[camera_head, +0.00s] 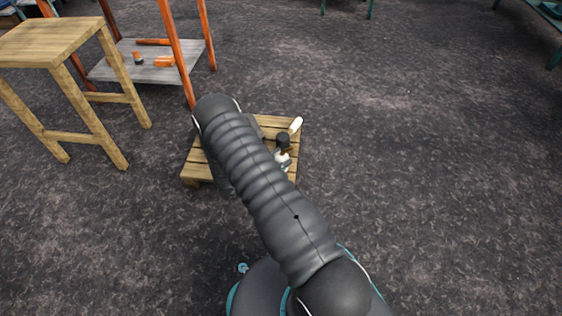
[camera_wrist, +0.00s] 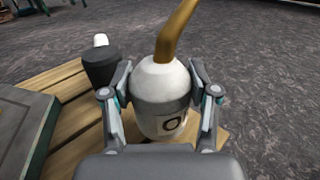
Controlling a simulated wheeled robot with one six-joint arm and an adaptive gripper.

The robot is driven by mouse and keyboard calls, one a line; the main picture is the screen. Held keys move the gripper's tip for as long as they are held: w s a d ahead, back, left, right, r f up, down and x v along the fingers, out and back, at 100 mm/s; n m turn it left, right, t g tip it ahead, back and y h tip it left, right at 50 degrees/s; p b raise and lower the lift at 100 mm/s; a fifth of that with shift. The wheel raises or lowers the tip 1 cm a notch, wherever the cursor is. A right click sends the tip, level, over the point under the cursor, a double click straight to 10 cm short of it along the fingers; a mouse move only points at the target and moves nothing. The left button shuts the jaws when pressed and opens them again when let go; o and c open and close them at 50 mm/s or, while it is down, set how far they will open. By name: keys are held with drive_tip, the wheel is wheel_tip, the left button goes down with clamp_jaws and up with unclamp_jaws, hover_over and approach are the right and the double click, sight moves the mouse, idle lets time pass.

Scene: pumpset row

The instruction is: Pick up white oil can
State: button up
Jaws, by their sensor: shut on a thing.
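The white oil can (camera_wrist: 163,88) stands upright between the two fingers of my gripper (camera_wrist: 161,84) in the wrist view. It has a rounded white top, a grey lower body with a dark ring mark, and a brass-coloured spout rising out of the top of the frame. My gripper is shut on its body, one finger on each side. The can's base is partly hidden by my gripper, and I cannot tell whether it touches the wooden platform (camera_wrist: 70,85). In the head view my arm covers much of this platform (camera_head: 198,168), and small light and dark parts beside the arm are hard to tell apart.
A black object with a white top (camera_wrist: 100,66) stands left of the can. A grey-green box (camera_wrist: 22,125) lies further left. In the head view, a wooden stool (camera_head: 62,40) and an orange-legged shelf (camera_head: 150,68) stand at upper left. The floor to the right is clear.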

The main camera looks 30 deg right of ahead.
wheel_tip(320, 180, up, 2)
drive_tip(key=shift+s+r, duration=0.1)
drive_tip(key=shift+r, duration=0.1)
drive_tip(key=s+d+r+p, duration=0.2)
drive_tip(key=s+d+r, duration=0.3)
drive_tip(key=s, duration=0.5)
drive_tip(key=shift+d+r, duration=0.4)
drive_tip(key=shift+r, duration=0.2)
drive_tip(key=o, duration=0.6)
drive_tip(key=c, duration=0.6)
drive_tip(key=shift+w+a, duration=0.1)
drive_tip(key=shift+w, duration=0.05)
